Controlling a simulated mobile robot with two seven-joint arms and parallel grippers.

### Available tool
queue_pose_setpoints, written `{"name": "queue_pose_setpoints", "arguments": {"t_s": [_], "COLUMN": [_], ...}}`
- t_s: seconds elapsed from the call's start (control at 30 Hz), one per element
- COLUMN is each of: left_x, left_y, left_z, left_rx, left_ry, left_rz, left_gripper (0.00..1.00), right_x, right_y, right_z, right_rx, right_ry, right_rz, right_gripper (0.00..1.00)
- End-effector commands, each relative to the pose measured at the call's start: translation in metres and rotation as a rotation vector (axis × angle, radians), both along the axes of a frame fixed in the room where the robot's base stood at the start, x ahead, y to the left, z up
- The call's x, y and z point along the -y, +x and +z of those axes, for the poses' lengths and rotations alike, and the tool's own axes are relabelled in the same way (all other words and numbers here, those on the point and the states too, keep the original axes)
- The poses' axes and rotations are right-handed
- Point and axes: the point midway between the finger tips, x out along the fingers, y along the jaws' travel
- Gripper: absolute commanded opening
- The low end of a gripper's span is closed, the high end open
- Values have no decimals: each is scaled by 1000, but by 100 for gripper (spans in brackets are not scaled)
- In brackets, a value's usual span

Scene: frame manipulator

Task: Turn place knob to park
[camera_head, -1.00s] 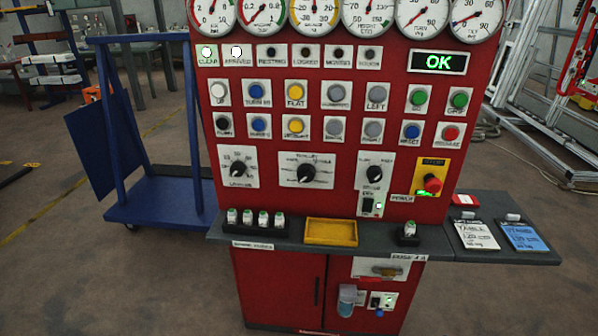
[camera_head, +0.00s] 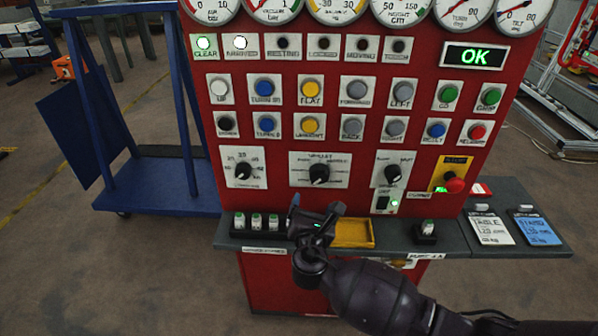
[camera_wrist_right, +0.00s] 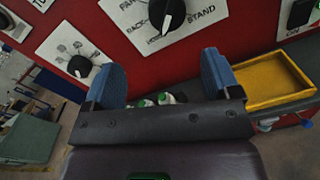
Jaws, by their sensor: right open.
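The knob whose plate carries the words BACK and STAND is the middle black rotary knob (camera_head: 319,173) of three on the red panel. It also shows at the top of the right wrist view (camera_wrist_right: 167,14), partly cut off, with a white pointer line. The label at upper left is only partly readable. My right gripper (camera_head: 317,222) is in front of the ledge, below this knob. In the wrist view its two blue fingers (camera_wrist_right: 164,75) are apart with no object between them. They are clear of the knob. My left gripper is not in view.
A left knob (camera_head: 243,171) and a right knob (camera_head: 392,174) flank it. The dark ledge (camera_head: 455,240) juts out below, with several green-capped bottles (camera_head: 256,222) and a yellow tray (camera_head: 370,240). A red mushroom button (camera_head: 454,185) is at right.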

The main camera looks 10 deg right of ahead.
Motion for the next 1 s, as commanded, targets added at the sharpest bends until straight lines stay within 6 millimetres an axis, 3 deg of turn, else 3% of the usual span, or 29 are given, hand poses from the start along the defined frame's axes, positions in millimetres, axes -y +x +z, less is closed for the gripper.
{"name": "queue_pose_setpoints", "arguments": {"t_s": [0.33,0.8,1.0], "left_x": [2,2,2], "left_y": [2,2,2], "left_z": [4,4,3], "left_rx": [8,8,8], "left_ry": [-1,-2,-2], "left_rz": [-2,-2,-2], "left_gripper": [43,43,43], "right_x": [8,32,38], "right_y": [8,79,96], "right_z": [2,2,1], "right_rx": [-35,-35,-35], "right_ry": [-123,-120,-119], "right_rz": [-30,-29,-29], "right_gripper": [82,82,82]}}
